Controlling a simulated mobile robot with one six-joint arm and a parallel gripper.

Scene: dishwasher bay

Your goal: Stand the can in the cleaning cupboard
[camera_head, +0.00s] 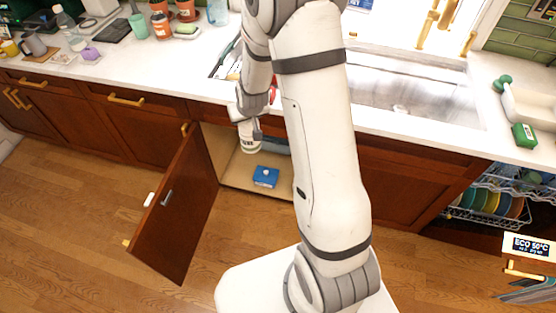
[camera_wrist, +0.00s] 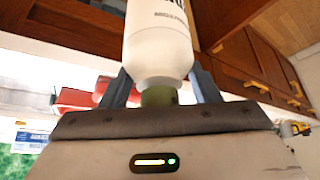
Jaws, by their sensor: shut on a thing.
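The can (camera_head: 250,145) is pale with dark lettering and hangs below my gripper (camera_head: 248,124) at the opening of the cleaning cupboard. In the wrist view the white can (camera_wrist: 158,50) stands out between the two fingers of my gripper (camera_wrist: 162,82), which is shut on it. In the head view the can looks roughly upright, above the cupboard's light floor (camera_head: 238,178). I cannot tell whether its base touches that floor. My arm hides the right part of the cupboard.
The cupboard door (camera_head: 172,215) stands wide open on the left. A blue box (camera_head: 265,177) sits on the cupboard floor, in front of and right of the can. The worktop edge is above the opening. The open dishwasher rack (camera_head: 490,200) with plates is at the right.

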